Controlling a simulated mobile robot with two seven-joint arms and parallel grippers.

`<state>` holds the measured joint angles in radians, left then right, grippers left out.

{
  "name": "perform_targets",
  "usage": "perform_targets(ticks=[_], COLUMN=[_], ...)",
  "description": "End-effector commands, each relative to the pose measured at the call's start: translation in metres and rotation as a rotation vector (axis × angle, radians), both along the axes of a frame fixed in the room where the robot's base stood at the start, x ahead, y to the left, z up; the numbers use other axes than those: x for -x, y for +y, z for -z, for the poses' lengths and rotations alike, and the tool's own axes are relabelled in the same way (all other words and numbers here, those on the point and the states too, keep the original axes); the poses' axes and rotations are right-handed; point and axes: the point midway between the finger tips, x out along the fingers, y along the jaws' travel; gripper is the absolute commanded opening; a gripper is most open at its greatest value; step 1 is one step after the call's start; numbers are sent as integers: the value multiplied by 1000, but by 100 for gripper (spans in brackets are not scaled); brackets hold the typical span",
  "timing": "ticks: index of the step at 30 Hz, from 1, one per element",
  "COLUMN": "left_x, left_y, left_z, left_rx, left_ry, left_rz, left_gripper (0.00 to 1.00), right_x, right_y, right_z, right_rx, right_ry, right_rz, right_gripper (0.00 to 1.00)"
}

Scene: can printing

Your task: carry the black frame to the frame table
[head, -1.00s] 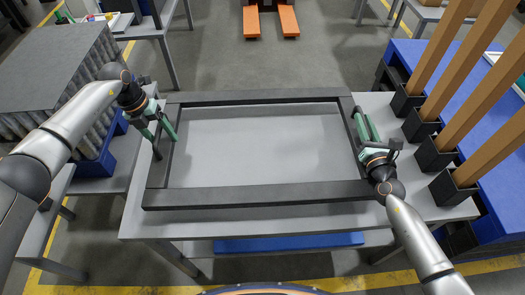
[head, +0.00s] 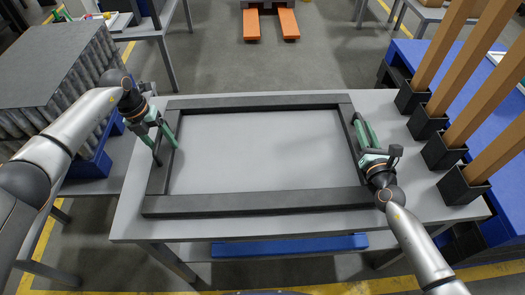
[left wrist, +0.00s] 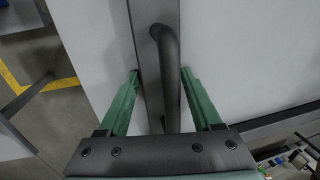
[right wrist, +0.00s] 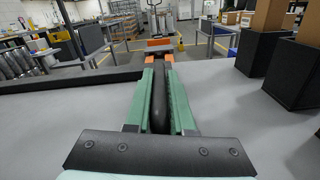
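The black frame (head: 262,201) is a large rectangle lying flat on a light grey table (head: 330,225). My left gripper (head: 165,150) is at the frame's left side bar. In the left wrist view its green fingers stand apart on either side of the frame bar and its curved black handle (left wrist: 166,50), with gaps to the handle. My right gripper (head: 366,135) is at the frame's right side. In the right wrist view its fingers are close together with the right black handle (right wrist: 158,98) between them. Part of the right side bar is hidden by the right gripper.
Several brown posts (head: 484,110) stand in black sockets (head: 463,188) along the table's right edge. A stack of grey tubes (head: 55,75) stands at left. Orange forks (head: 270,24) lie on the floor behind. The table inside the frame is bare.

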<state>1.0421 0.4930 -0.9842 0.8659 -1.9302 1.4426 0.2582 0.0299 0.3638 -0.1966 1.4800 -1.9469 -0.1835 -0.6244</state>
Motion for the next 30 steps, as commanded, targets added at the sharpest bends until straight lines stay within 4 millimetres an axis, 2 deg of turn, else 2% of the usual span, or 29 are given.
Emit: perform_targets(ticks=[1, 8, 17, 22, 30], left_x=[-1, 0, 0, -1, -1], left_y=[-4, -2, 0, 5, 16], left_z=[-1, -1, -4, -26, -83], left_rx=[10, 5, 2, 0, 1], left_ry=[-2, -1, -1, -4, -4], left_rz=[2, 1, 0, 1, 0], left_gripper=[70, 96, 96, 96, 96], right_x=[0, 0, 0, 0, 0], right_y=[2, 1, 0, 0, 0], right_z=[1, 0, 0, -1, 0], right_rx=[-5, -2, 0, 0, 0], right_ry=[2, 2, 0, 0, 0], right_rz=[-5, -2, -1, 0, 0], right_gripper=[26, 52, 52, 52, 52])
